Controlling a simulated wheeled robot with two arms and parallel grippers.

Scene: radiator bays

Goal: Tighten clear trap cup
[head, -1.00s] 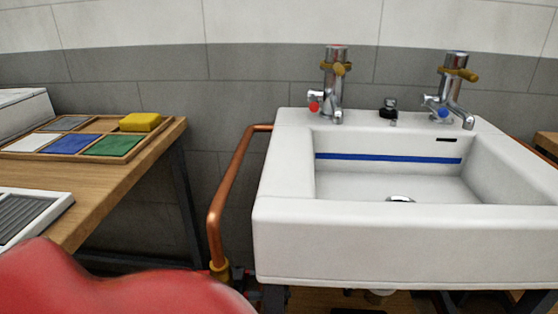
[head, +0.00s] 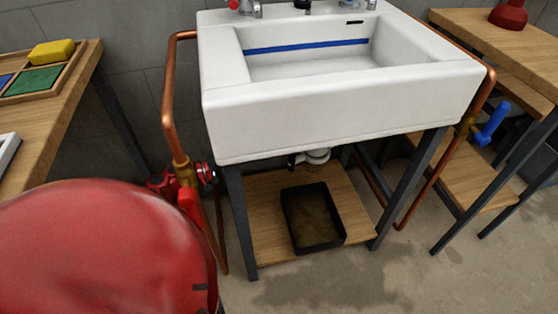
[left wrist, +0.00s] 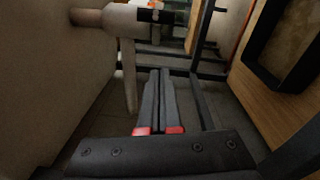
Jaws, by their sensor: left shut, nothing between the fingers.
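The white sink (head: 330,112) stands on dark legs in the head view. A white trap fitting (head: 316,157) shows just under the basin, mostly hidden by it. I cannot make out the clear cup. In the left wrist view a pale pipe (left wrist: 118,20) runs across the top left from the wall, with a dark part at its right end. My left gripper (left wrist: 158,76) is shut and empty, with dark fingers and red marks at their base. It is apart from the pipe in the picture. My right gripper is in neither view.
A black tray (head: 312,218) with brownish contents sits on the wooden shelf (head: 265,190) below the sink. Copper pipes (head: 168,100) flank the sink. A blue valve lever (head: 492,122) is at right. Wooden benches stand on both sides.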

